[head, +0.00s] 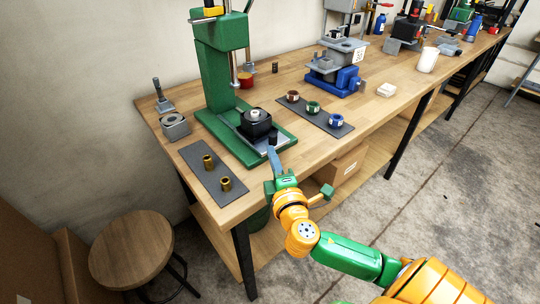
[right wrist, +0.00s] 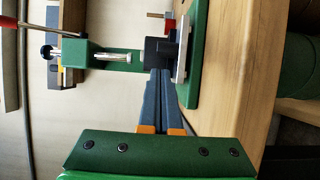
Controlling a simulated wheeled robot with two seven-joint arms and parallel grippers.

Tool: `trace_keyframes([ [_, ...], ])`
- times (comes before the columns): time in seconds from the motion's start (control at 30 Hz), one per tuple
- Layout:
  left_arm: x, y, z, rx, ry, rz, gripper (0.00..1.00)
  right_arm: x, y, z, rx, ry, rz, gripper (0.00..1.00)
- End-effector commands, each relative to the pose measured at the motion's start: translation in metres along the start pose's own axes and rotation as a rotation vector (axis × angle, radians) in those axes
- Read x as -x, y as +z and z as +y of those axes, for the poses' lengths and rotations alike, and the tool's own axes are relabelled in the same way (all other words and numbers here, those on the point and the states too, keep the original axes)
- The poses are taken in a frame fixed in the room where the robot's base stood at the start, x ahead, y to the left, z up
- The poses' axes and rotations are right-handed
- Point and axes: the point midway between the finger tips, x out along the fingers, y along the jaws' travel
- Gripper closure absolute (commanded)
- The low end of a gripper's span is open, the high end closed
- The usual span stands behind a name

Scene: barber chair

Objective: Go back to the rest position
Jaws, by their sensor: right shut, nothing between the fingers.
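My right gripper (head: 271,152) is at the front edge of the workbench, just in front of the green press (head: 222,75). Its dark fingers are together and empty. In the right wrist view the closed fingers (right wrist: 162,75) point at the black block (right wrist: 158,50) on the press base; whether the tips touch it cannot be told. The black fixture (head: 256,122) sits on the press base under the ram. My left gripper is not in view.
A dark mat with two brass bushings (head: 226,184) lies left of the press. A mat with several coloured rings (head: 313,107) lies right of it. A round wooden stool (head: 131,249) stands at the lower left. The floor (head: 440,165) at right is clear.

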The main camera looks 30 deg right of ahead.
Motion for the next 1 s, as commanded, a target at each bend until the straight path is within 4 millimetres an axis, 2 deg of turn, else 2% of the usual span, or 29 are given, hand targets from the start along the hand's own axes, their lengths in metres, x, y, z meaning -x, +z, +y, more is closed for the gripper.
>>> trace_keyframes([
  [0.17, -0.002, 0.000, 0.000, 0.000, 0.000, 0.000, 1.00, 0.013, 0.000, 0.000, -0.001, 0.000, 0.000, 1.00],
  [0.6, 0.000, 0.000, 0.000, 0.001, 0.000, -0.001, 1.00, 0.013, 0.000, 0.003, -0.001, 0.001, 0.000, 1.00],
  [0.67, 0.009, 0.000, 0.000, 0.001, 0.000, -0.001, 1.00, 0.013, 0.000, 0.011, -0.001, 0.001, 0.000, 1.00],
  [0.8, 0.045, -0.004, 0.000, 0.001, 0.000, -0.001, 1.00, 0.013, 0.000, 0.048, -0.001, 0.001, 0.000, 1.00],
  [1.0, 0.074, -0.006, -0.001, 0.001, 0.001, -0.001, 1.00, 0.013, 0.000, 0.077, -0.001, 0.000, 0.000, 1.00],
])
